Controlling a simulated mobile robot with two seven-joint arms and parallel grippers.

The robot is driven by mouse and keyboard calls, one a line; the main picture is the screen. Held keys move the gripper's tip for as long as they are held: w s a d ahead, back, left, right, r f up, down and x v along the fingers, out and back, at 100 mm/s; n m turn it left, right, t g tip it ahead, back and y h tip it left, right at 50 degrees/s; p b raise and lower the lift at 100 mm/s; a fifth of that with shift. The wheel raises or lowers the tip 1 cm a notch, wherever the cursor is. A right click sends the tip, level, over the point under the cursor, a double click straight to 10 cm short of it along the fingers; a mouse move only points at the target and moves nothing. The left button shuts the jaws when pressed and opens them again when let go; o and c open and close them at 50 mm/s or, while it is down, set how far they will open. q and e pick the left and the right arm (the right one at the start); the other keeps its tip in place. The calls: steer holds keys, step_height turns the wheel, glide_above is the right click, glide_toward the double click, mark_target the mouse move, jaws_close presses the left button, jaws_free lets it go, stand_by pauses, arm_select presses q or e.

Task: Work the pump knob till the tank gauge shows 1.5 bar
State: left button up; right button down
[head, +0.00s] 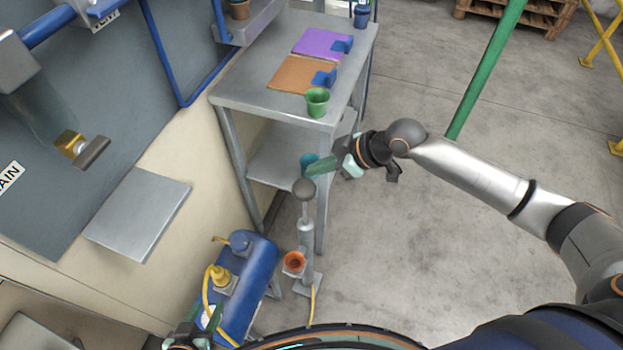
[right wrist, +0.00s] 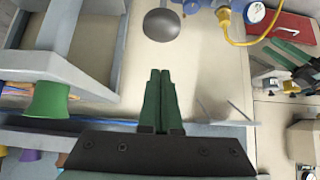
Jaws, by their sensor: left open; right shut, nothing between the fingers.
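The pump stands upright on the floor, with a round grey knob (head: 304,187) on a thin rod above its grey cylinder (head: 305,235). Some rod shows, so the knob is raised. My right gripper (head: 312,170) is shut and empty, its green fingertips close beside and above the knob. In the right wrist view the knob (right wrist: 161,25) is ahead of the closed fingers (right wrist: 160,75), apart from them. The blue tank (head: 240,300) lies left of the pump. A blue-rimmed gauge (right wrist: 256,12) shows in the right wrist view; its reading is too small to tell. My left gripper (head: 190,338) is open, partly cut off at the bottom edge.
A grey metal table (head: 255,95) stands behind the pump, with a green cup (head: 317,102) near its front corner. An orange cup (head: 294,262) is beside the pump's foot. A yellow hose (head: 207,300) runs by the tank. The floor (head: 430,240) at right is clear.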

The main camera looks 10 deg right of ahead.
glide_above(306, 206)
steer(key=d, duration=0.1)
steer(key=f, duration=0.4)
steer(key=shift+s+d, duration=0.15)
steer(key=shift+s, duration=0.2)
steer(key=shift+f, duration=0.75)
step_height(306, 206, down, 10)
steer(key=b, duration=0.7)
steer(key=shift+s, duration=0.15)
steer(key=shift+r, duration=0.1)
